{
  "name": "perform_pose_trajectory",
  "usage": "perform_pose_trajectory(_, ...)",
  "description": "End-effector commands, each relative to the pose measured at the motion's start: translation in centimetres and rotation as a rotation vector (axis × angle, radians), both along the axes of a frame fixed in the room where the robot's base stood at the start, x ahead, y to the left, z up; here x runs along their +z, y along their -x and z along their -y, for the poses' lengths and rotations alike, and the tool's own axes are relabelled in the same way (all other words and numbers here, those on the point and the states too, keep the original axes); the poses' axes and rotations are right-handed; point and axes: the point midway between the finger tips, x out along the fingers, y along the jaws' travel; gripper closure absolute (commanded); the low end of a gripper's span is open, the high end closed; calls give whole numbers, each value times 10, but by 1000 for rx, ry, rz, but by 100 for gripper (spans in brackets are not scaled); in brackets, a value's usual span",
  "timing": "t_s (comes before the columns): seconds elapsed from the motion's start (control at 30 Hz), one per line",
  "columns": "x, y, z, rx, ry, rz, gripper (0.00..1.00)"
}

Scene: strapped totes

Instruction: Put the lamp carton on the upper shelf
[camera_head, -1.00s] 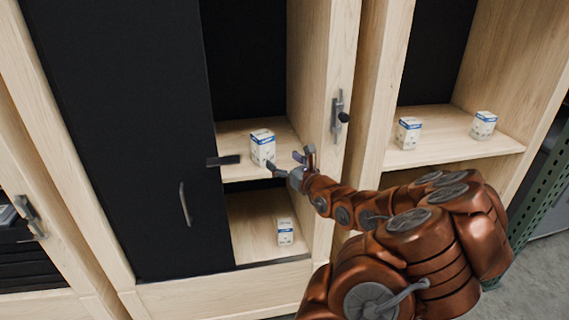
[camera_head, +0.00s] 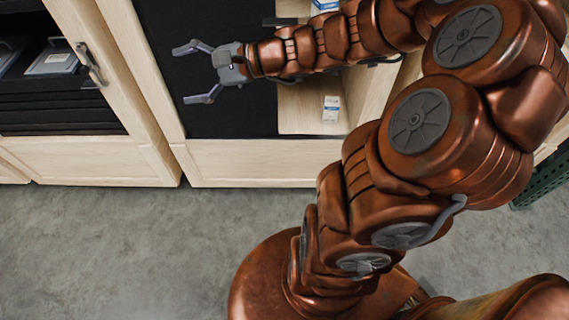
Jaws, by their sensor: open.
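A small white carton with blue print (camera_head: 331,108) stands upright on the lower shelf (camera_head: 297,120) of the middle cabinet. Another white and blue carton (camera_head: 324,6) shows at the top edge, on the upper shelf (camera_head: 291,9), mostly cut off and partly behind my arm. I cannot tell from the print which is the lamp carton. My gripper (camera_head: 191,73) is open and empty, pointing left in front of the black door panel (camera_head: 230,115), left of both cartons and apart from them.
A left cabinet (camera_head: 85,150) holds a grey strapped tote (camera_head: 54,60) and has a latch handle (camera_head: 90,62) on its frame. The grey floor (camera_head: 120,250) is clear in front. My arm hides much of the right side.

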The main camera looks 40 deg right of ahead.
Motion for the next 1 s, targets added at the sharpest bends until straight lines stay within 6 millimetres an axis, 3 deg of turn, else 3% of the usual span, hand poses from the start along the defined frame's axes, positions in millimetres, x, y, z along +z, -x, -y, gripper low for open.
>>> perform_pose_trajectory(0.03,-6,21,-30,111,88,9,15)
perform_pose_trajectory(0.13,-25,66,-69,318,254,12,15)
perform_pose_trajectory(0.23,-47,114,-90,517,419,14,15)
perform_pose_trajectory(0.33,-67,159,-93,700,591,11,15)
perform_pose_trajectory(0.47,-88,211,-74,915,819,-3,15)
perform_pose_trajectory(0.6,-99,249,-35,1095,1057,-25,15)
perform_pose_trajectory(0.8,-96,272,13,1222,1280,-63,15)
perform_pose_trajectory(1.0,-94,276,26,1250,1339,-75,15)
